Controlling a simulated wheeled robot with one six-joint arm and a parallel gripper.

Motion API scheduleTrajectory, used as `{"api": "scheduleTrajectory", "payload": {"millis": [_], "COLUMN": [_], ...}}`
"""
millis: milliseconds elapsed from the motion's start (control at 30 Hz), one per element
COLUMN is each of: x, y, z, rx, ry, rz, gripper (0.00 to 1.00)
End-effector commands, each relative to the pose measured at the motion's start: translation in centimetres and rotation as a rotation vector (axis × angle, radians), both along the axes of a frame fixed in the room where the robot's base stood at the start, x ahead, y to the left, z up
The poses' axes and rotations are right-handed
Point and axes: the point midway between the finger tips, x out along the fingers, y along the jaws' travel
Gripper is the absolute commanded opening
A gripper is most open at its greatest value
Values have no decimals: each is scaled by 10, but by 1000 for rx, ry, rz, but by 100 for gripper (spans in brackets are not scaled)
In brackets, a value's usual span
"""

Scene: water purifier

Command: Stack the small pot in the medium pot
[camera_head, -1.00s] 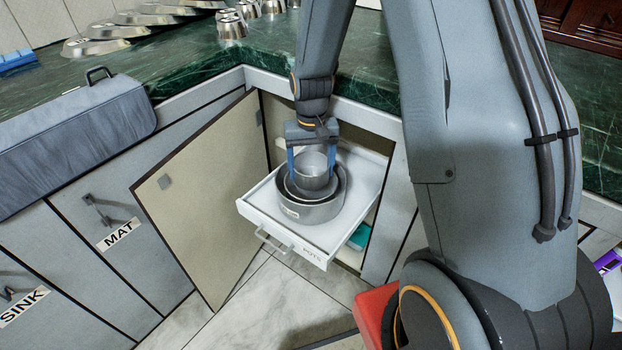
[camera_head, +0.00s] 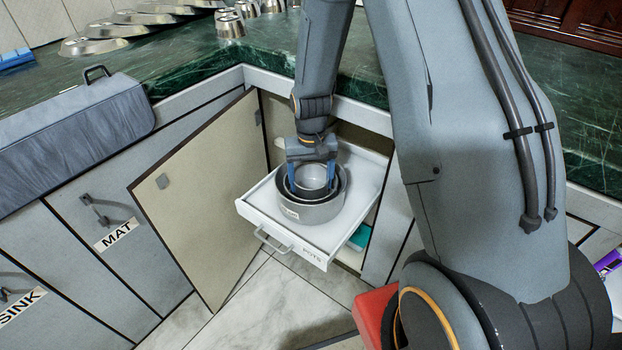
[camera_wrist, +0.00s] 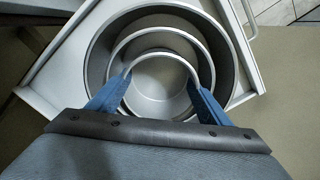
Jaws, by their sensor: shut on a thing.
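The small pot (camera_head: 314,176) is a round grey metal pot. My gripper (camera_head: 312,184) comes down from above, with its two blue fingers against opposite sides of the pot. The wrist view also shows the gripper (camera_wrist: 158,100) shut on the small pot (camera_wrist: 160,75). The small pot is inside the wider rim of the medium pot (camera_wrist: 160,34). The medium pot is nested in a large pot (camera_head: 312,213), also seen in the wrist view (camera_wrist: 100,48). Whether the small pot's base touches the medium pot's floor is hidden.
The pots stand on a white pull-out drawer (camera_head: 262,208) labelled POTS. An open cabinet door (camera_head: 200,200) stands left of it. A green marble counter (camera_head: 190,80) runs behind, with metal bowls and cups on it.

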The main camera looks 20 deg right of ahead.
Motion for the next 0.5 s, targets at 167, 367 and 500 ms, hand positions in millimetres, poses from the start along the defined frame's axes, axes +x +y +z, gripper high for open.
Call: {"api": "scheduleTrajectory", "payload": {"millis": [167, 367, 500], "x": [0, 0, 1], "y": [0, 0, 0], "z": [0, 0, 4], "rx": [0, 0, 0], "ry": [-1, -1, -2], "rz": [0, 0, 0], "gripper": [80, 80, 80]}}
